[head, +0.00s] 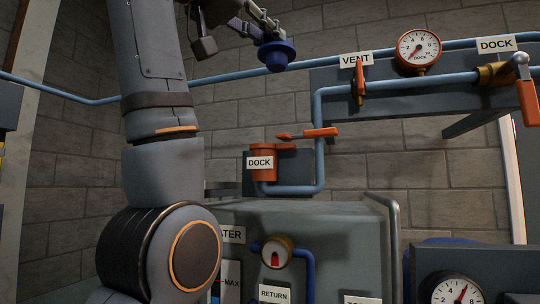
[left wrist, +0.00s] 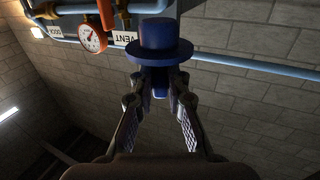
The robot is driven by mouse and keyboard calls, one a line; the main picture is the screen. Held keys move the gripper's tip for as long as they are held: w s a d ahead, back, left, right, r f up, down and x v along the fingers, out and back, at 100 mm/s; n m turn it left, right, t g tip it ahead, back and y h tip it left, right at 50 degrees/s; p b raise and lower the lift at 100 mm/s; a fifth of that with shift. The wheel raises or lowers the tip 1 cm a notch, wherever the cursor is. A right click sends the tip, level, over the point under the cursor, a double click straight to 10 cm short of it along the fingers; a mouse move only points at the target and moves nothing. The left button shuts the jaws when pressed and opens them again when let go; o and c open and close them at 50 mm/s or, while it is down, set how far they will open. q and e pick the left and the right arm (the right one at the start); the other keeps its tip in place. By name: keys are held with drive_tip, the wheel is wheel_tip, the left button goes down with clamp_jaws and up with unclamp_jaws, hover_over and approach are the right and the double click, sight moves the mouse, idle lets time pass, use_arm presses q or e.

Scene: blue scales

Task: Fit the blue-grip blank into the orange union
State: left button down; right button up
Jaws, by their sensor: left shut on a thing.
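The blue-grip blank (head: 277,55), a blue plug with a wide round flange, is at the top of the head view. My left gripper (head: 262,24) is shut on it and holds it in the air. In the left wrist view the blank (left wrist: 166,40) sits between the fingertips of my left gripper (left wrist: 159,82), flange and round body pointing away from the gripper. The orange union (head: 264,150) is an upright orange cup with a DOCK label, at the end of a blue pipe. The blank is well above it and apart from it. My right gripper is not in view.
An orange lever (head: 307,133) sticks out just right of the union. The blue pipe (head: 319,145) rises beside it to a VENT valve (head: 359,82) and a red gauge (head: 418,48). A grey cabinet (head: 300,212) stands below. Between blank and union only wall shows.

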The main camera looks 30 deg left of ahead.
use_arm(q)
drive_tip(key=w+a, duration=0.1)
drive_tip(key=w+a+f, duration=0.1)
drive_tip(key=w, duration=0.1)
drive_tip(key=shift+w+f, duration=0.1)
drive_tip(key=shift+f, duration=0.05)
drive_tip(key=w+a+f+p, duration=0.1)
drive_tip(key=w+a+f, duration=0.1)
drive_tip(key=w+a, duration=0.2)
hover_over(257, 144)
wheel_tip(257, 144, down, 5)
drive_tip(key=shift+w+a+f, duration=0.1)
drive_tip(key=shift+a, duration=0.05)
drive_tip(key=shift+w+f, duration=0.3)
drive_tip(key=shift+f, duration=0.1)
drive_tip(key=shift+w+a+f, duration=0.1)
drive_tip(key=shift+a+f, duration=0.05)
drive_tip(key=shift+f, duration=0.8)
drive_tip(key=shift+a+f, duration=0.15)
drive_tip(key=shift+f, duration=0.75)
drive_tip(key=shift+d, duration=0.1)
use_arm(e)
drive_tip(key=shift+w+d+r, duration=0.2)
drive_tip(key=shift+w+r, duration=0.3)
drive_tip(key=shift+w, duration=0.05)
